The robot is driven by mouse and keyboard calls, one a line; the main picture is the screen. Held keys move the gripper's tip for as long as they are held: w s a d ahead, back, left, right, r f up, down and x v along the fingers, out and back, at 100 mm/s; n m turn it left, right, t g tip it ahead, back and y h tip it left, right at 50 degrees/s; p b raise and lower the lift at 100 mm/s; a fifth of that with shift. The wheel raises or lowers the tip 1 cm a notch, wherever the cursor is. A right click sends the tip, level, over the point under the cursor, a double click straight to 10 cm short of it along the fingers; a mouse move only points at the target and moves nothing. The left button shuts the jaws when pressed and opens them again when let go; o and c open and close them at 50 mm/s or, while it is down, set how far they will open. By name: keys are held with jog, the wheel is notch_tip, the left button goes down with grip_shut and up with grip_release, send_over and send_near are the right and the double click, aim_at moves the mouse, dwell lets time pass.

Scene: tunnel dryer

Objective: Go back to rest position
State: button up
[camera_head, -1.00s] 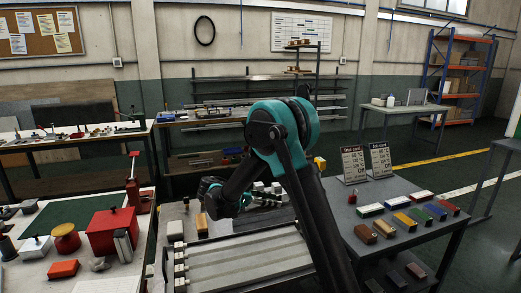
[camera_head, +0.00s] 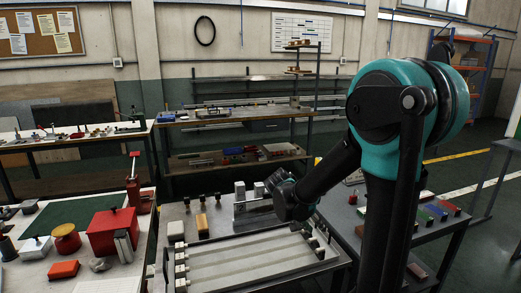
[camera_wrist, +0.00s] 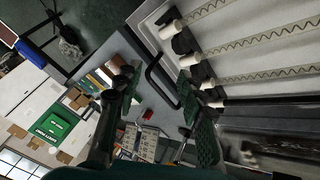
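My arm is bent, its teal elbow high at the right in the head view and its forearm sloping down to the left. My gripper (camera_head: 300,222) is above the right end of a pale tray (camera_head: 250,264) with several long strips. In the wrist view my gripper (camera_wrist: 160,88) has its two dark, green-padded fingers spread well apart. Nothing is held between them; the tray's dark handle and a bench farther off show behind the gap. The tray (camera_wrist: 168,55) fills the upper right there. I cannot tell whether the gripper touches it.
At left, a white bench (camera_head: 110,268) holds a red box (camera_head: 113,231). At right, a grey table (camera_head: 428,252) carries coloured blocks, partly hidden by my arm. Shelving (camera_head: 235,120) stands behind.

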jog(key=s+f+n+t+y, duration=0.1)
jog(key=s+f+n+y, duration=0.2)
jog(key=s, duration=0.4)
jog(key=s+f+n+y, duration=0.2)
jog(key=s+n+y, duration=0.1)
jog(key=s, duration=0.5)
jog(key=shift+s+f+t+y, duration=0.25)
jog(key=shift+f+t+y, duration=0.05)
jog(key=shift+f+t, duration=0.1)
jog(key=shift+d, duration=0.1)
